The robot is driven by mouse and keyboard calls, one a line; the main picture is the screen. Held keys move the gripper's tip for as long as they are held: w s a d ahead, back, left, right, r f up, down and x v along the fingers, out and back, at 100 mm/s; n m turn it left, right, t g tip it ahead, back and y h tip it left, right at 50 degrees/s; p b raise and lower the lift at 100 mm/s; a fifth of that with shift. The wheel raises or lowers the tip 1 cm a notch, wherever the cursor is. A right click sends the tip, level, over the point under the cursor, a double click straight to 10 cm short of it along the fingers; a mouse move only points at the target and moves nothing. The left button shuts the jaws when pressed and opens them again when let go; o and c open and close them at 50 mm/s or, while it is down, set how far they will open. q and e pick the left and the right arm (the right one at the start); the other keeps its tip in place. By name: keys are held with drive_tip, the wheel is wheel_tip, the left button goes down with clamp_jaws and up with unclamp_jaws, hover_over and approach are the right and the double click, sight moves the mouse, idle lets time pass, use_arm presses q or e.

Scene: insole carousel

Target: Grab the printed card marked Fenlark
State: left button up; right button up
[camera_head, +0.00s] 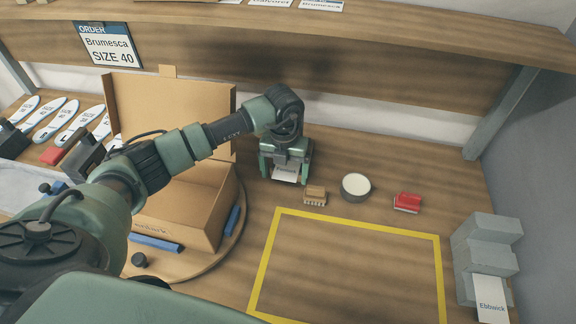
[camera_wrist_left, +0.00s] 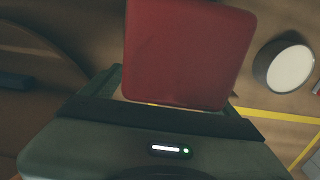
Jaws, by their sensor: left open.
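My left gripper (camera_head: 286,172) points down over the wooden table, right of the open cardboard box. Its jaws are open. A white card (camera_head: 285,174) with small print shows between the fingers; its lettering is too small to read, so I cannot tell if it says Fenlark. In the left wrist view, a plain red panel (camera_wrist_left: 188,52) stands in front of the gripper (camera_wrist_left: 180,100), possibly the back of this card. I cannot tell whether the fingers touch it. My right gripper is not in view.
The cardboard box (camera_head: 190,215) sits on a round turntable. A wooden brush (camera_head: 315,195), a round tin (camera_head: 356,187) and a red brush (camera_head: 407,202) lie right of the gripper. A yellow outline (camera_head: 345,226) encloses clear table. An Ebbwick card (camera_head: 491,300) leans at grey blocks (camera_head: 487,243).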

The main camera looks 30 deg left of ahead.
use_arm(q)
drive_tip(key=c, duration=1.5)
